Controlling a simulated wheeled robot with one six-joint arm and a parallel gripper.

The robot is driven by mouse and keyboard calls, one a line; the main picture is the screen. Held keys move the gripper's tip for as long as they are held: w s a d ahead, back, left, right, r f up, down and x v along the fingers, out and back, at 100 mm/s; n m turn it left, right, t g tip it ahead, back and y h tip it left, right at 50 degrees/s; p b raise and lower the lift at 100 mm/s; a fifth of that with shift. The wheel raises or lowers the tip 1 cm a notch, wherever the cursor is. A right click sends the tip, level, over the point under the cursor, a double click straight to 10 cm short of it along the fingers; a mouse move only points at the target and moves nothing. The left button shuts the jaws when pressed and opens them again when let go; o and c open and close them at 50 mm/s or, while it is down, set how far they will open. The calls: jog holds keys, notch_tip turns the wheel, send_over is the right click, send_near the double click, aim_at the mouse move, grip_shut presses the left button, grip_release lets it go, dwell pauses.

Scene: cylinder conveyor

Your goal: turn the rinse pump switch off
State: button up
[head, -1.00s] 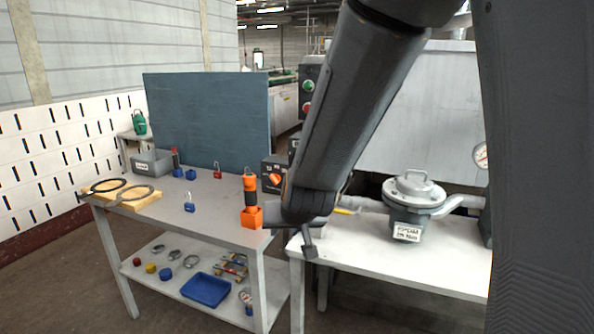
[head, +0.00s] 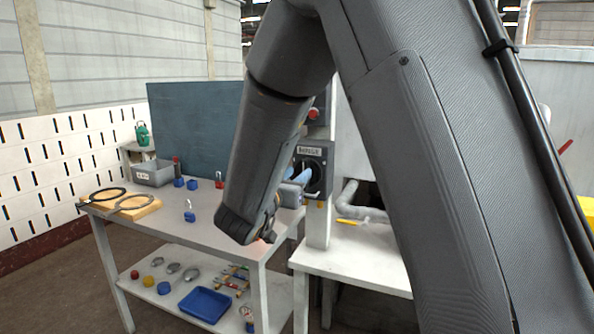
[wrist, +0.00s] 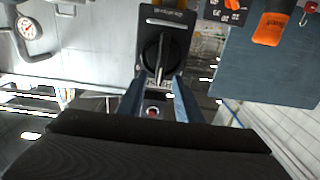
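The rinse pump switch (head: 313,168) is a dark box on a pale post, with a white label and a rotary knob. In the wrist view its black knob (wrist: 159,56) stands with its bar upright in the picture. My gripper (head: 303,180) is at the front of the box in the head view, its fingers pale blue. In the wrist view my gripper (wrist: 160,84) is open, one finger on each side of the knob's lower end. I see a gap on both sides; whether the fingers reach the knob's depth I cannot tell.
A red button (head: 316,113) sits above the switch. A grey table (head: 165,223) with padlocks and a grey bin (head: 152,173) stands left. A white bench (head: 350,262) with a pipe is at right, partly behind my arm. An orange object (wrist: 270,28) shows in the wrist view.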

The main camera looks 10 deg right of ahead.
aim_at(303, 169)
jog(key=shift+p+x, duration=0.4)
jog(key=shift+x, duration=1.9)
grip_shut()
jog(key=shift+a, duration=0.2)
